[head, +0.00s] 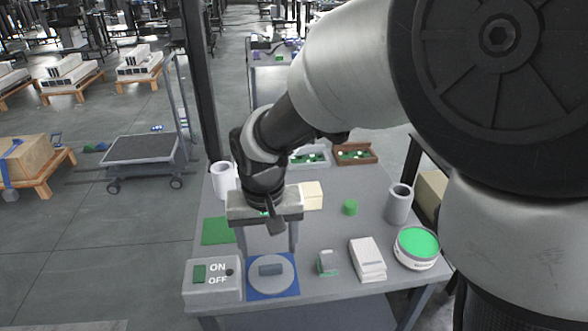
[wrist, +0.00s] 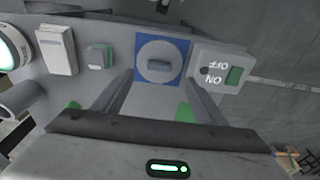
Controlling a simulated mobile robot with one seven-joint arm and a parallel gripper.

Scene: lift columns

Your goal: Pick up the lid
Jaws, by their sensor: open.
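The lid (head: 271,270) is a round grey disc with a raised bar handle. It lies on a blue square mat (head: 292,291) near the table's front edge. The lid (wrist: 159,65) also shows at the upper middle of the wrist view, on the blue mat (wrist: 184,43). My gripper (head: 267,243) is open and empty, pointing down, a little farther back than the lid. In the wrist view, my gripper's fingers (wrist: 160,92) stand wide apart with the lid's handle lined up between them, beyond the tips.
The ON/OFF switch box (head: 213,281) stands just left of the mat. Right of it are a small grey-green block (head: 327,262), a white box (head: 367,259) and a round green-topped container (head: 417,247). A grey cup (head: 399,205) stands behind. The table (head: 318,288) ends just in front.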

